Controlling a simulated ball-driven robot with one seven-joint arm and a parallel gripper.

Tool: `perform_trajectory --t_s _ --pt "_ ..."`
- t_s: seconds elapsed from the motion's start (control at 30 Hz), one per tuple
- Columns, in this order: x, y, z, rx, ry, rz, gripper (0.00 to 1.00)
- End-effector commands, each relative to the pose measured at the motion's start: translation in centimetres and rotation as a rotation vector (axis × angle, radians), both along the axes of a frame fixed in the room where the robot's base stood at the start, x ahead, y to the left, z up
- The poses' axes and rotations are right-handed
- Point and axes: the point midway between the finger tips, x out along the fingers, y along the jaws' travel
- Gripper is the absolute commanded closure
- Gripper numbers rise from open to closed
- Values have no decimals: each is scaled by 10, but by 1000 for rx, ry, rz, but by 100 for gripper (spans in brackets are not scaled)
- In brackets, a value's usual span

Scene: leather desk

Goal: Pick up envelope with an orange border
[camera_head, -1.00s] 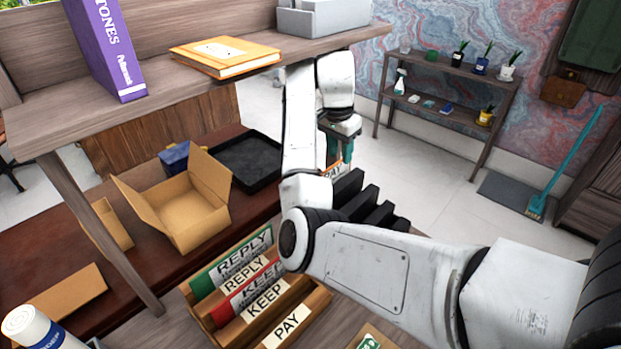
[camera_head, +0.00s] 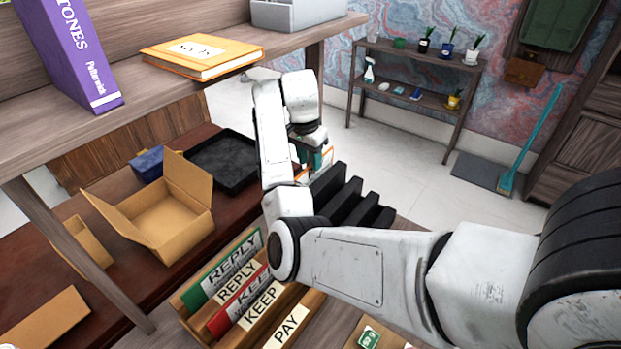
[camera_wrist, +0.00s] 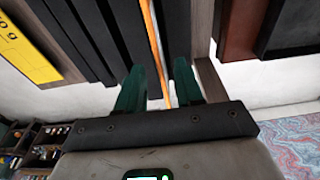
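The envelope with an orange border (camera_head: 328,157) stands on edge by the black upright rack (camera_head: 350,198), largely hidden behind my arm and gripper in the head view. In the wrist view the envelope (camera_wrist: 154,40) shows edge-on as a thin orange and white strip between dark dividers. My gripper (camera_wrist: 160,75) has two green fingers spread apart, one on each side of this strip, with a gap visible on both sides. In the head view my gripper (camera_head: 312,160) is small and partly hidden at the envelope.
A wooden sorter with REPLY, KEEP and PAY labels (camera_head: 186,302) stands in front of the rack. An open cardboard box (camera_head: 163,217) and a black tray (camera_head: 224,160) lie to the left. A raised shelf (camera_head: 120,123) with a purple book (camera_head: 80,55) overhangs the desk.

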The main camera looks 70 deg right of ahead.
Motion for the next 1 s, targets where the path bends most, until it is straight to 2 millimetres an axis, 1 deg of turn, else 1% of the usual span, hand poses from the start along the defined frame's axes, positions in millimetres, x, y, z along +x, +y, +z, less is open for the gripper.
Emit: perform_trajectory --t_s 0.03,0.13,0.4,0.77,1.0 --pt "0 -1 -6 0 1 1 64" --pt "-1 -2 -13 0 0 0 64" --pt "-1 -2 -16 -1 -1 -1 65" --pt "0 -2 -16 -1 -1 -1 99" --pt "0 -2 -15 -1 -1 -1 100"
